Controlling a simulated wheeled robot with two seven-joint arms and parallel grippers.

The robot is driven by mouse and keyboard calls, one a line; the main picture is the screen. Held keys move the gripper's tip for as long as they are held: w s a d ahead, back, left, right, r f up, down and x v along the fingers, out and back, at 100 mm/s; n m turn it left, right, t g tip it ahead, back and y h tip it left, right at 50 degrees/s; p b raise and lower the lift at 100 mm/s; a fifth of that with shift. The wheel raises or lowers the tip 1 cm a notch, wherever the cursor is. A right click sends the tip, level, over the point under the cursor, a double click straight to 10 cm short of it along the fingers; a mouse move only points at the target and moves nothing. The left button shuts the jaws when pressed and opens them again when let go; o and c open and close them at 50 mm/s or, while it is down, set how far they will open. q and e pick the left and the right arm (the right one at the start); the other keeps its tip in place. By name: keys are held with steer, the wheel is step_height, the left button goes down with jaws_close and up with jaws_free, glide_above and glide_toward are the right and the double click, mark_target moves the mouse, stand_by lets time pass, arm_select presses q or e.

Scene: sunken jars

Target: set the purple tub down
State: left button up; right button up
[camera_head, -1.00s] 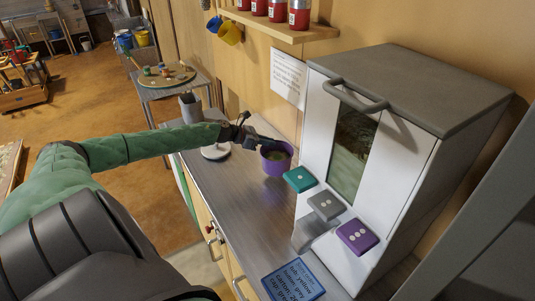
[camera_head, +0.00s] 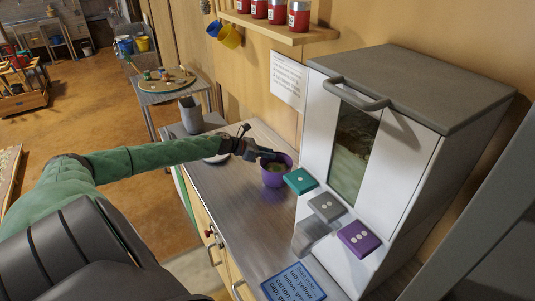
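The purple tub (camera_head: 274,178) is in the head view, upright, over the metal counter (camera_head: 235,210), with some greenish-brown content showing inside. My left gripper (camera_head: 268,154) reaches in from the left and is at the tub's far-left rim. Its fingers look closed on that rim, though they are small and partly hidden. The tub's base is close to the counter top; I cannot tell whether it touches. My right gripper is not in view.
A white dispenser (camera_head: 405,165) with teal (camera_head: 299,181), grey (camera_head: 325,207) and purple (camera_head: 358,239) buttons stands right of the tub. A blue text card (camera_head: 292,284) lies at the counter's near end. A white disc (camera_head: 217,158) is partly behind my arm. Counter between is clear.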

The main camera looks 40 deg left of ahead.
arm_select(q)
steer(key=shift+o, duration=0.9)
steer(key=shift+r, duration=0.15)
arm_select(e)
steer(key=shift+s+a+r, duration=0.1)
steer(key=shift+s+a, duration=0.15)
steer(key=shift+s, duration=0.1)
arm_select(q)
steer(key=shift+s, duration=0.1)
steer(key=shift+s+a, duration=0.2)
steer(key=p+v, duration=0.7)
steer(key=v, duration=0.4)
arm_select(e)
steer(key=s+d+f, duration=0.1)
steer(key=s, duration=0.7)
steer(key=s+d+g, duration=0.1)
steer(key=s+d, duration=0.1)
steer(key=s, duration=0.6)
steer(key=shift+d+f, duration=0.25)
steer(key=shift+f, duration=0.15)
arm_select(q)
steer(key=shift+s+a, duration=0.1)
